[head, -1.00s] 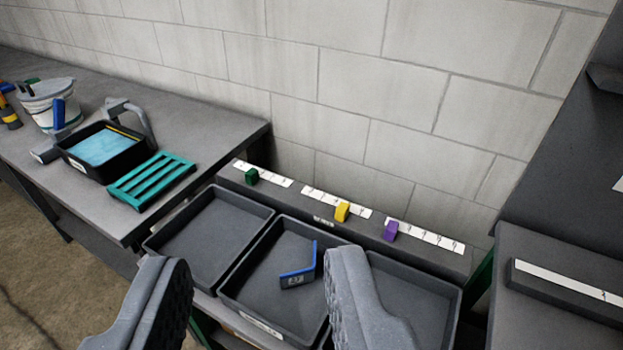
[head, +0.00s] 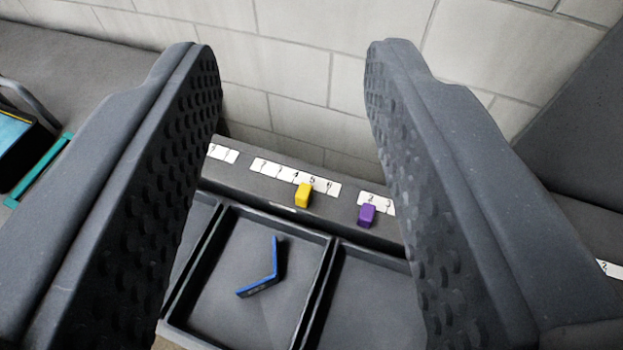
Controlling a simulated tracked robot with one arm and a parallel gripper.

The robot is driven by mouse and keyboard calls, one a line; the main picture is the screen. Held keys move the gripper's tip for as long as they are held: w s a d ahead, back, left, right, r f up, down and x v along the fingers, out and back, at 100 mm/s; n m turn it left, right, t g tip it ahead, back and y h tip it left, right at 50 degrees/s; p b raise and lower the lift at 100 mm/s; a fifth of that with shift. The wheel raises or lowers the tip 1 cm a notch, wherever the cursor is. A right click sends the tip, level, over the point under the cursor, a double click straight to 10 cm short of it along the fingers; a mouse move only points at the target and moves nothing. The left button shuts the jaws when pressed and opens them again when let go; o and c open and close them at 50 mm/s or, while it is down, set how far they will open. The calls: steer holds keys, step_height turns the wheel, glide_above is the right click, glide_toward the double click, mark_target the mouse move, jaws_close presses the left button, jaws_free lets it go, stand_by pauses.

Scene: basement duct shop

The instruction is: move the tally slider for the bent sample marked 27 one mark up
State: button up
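A bent sample (head: 265,280), blue-edged with a dark label, lies in the middle tray (head: 325,295); its marking is too small to read now. Behind the trays runs a dark rail (head: 345,222) with white numbered strips. The yellow slider (head: 303,195) sits at the front of the middle strip (head: 275,170), near the marks that look like 4 and 5. The purple slider (head: 367,215) sits by the right strip (head: 375,200), near its low marks. The green slider is hidden behind my left finger. My gripper (head: 290,60) is open and empty, its fingers framing the middle tray and rail.
A block wall (head: 300,60) stands close behind the rail. A bench (head: 45,85) at left holds a black bin (head: 15,150) and a teal rack (head: 40,170), both partly cut off. A dark surface with a white strip (head: 610,269) is at right.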

steer(key=shift+a, duration=0.1)
steer(key=shift+o, duration=1.2)
steer(key=shift+w, duration=0.15)
steer(key=m+g+h+p, duration=0.2)
steer(key=m+g+p, duration=0.2)
steer(key=g+p, duration=0.6)
glide_above(305, 190)
steer(key=s+a+b, duration=0.1)
steer(key=s+a, duration=0.1)
steer(key=s, duration=0.3)
step_height(305, 190, down, 37)
steer(key=g, duration=0.1)
steer(key=x, duration=1.3)
steer(key=shift+w+a+f, duration=0.15)
steer(key=shift+w+a, duration=0.05)
steer(key=shift+d, duration=0.1)
jaws_close()
